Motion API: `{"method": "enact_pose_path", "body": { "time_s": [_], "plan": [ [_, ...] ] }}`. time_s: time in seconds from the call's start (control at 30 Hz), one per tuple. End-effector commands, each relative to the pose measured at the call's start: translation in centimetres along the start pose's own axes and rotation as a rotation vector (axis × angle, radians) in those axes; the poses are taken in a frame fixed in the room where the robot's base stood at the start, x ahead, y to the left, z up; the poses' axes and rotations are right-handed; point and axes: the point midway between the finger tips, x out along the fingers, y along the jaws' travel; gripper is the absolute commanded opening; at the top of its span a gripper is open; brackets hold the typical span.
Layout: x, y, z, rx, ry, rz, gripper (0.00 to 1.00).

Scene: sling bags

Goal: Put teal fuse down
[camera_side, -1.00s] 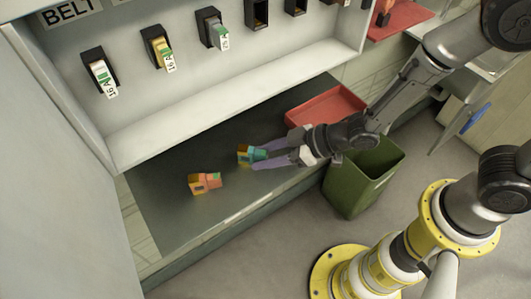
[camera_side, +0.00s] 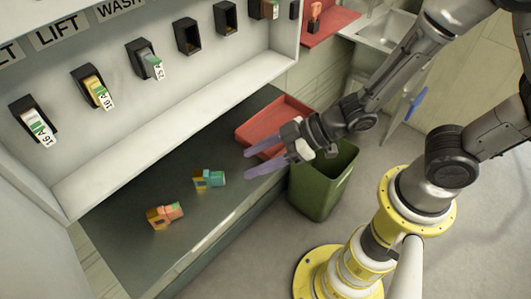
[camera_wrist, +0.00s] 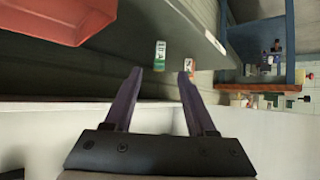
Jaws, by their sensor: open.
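The teal fuse (camera_side: 209,179), with a yellow end, lies on the dark worktop, apart from any finger. My gripper (camera_side: 246,163) is to its right, open and empty, its two purple fingers pointing left toward the fuse with a clear gap. In the wrist view my gripper (camera_wrist: 160,75) is also open with nothing between the fingers.
An orange fuse (camera_side: 165,215) lies left of the teal one. A red tray (camera_side: 262,118) sits behind my gripper, and a green bin (camera_side: 322,185) stands below my arm. The panel above holds several fuse sockets (camera_side: 187,36), some empty.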

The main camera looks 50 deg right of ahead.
Motion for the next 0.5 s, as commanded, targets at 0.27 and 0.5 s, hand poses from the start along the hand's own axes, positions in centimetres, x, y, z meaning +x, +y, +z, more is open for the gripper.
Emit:
{"method": "enact_pose_path", "body": {
  "time_s": [0.27, 0.5],
  "plan": [
    [-2.4, 0.0, 0.0, -0.001, -0.001, 0.0, 0.56],
    [-3.0, 0.9, -0.4, 0.0, -0.01, 0.035, 0.56]
  ]
}}
